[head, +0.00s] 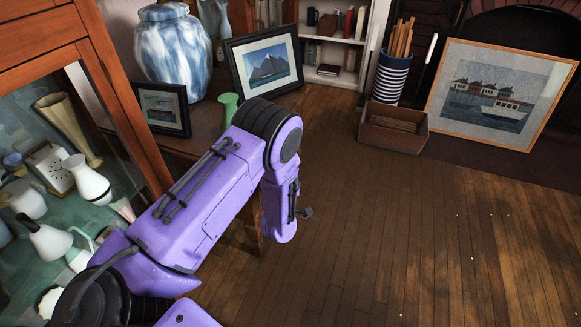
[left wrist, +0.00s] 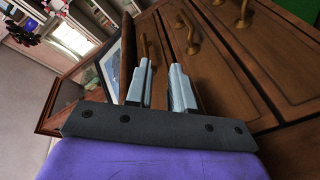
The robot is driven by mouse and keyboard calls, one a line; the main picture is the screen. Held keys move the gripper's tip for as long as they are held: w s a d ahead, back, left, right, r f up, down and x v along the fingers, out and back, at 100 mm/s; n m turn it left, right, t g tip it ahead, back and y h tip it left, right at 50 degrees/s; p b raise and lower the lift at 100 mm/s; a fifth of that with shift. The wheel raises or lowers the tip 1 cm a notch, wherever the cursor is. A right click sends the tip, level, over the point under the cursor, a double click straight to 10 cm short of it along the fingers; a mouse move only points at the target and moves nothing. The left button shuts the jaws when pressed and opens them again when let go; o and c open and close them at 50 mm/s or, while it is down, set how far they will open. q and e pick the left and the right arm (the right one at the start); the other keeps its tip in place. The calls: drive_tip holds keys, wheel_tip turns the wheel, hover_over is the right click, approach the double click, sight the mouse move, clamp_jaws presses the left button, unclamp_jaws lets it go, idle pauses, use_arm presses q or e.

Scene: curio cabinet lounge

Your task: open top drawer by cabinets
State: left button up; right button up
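A wooden cabinet (head: 201,122) stands behind my left arm in the head view, and its drawer fronts are hidden there. The left wrist view shows these fronts sideways, with curved brass handles. The top drawer seems to be the one nearest the cabinet's top edge, with a handle (left wrist: 144,46) just beyond the left-hand finger. Another drawer handle (left wrist: 189,33) is just beyond the right-hand finger. My left gripper (left wrist: 162,78) is open, with nothing visible between its fingers. I cannot tell whether it touches a handle. My right gripper is not in view.
A glass display cabinet (head: 128,108) stands at the left. A blue-and-white vase (head: 172,55) and framed pictures (head: 264,65) stand on the cabinet top. A brown box (head: 393,130) and a large framed picture (head: 500,95) are farther right. The wooden floor (head: 400,240) is clear.

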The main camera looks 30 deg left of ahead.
use_arm(q)
drive_tip(key=w+a+n+b, duration=0.1)
drive_tip(key=w+a+b, duration=0.1)
drive_tip(key=w, duration=0.1)
drive_tip(key=w+a+r+t+y+b, duration=0.1)
drive_tip(key=w+a+b, duration=0.1)
drive_tip(key=w, duration=0.2)
drive_tip(key=w+a+r+n+y+b, duration=0.1)
drive_tip(key=w+a, duration=0.1)
drive_tip(key=w, duration=0.2)
drive_tip(key=shift+w+r+n+t+b, duration=0.15)
drive_tip(key=shift+w+n+t+b, duration=0.15)
drive_tip(key=shift+b, duration=0.1)
drive_tip(key=shift+w+a+r, duration=0.25)
drive_tip(key=shift+w, duration=0.2)
clamp_jaws()
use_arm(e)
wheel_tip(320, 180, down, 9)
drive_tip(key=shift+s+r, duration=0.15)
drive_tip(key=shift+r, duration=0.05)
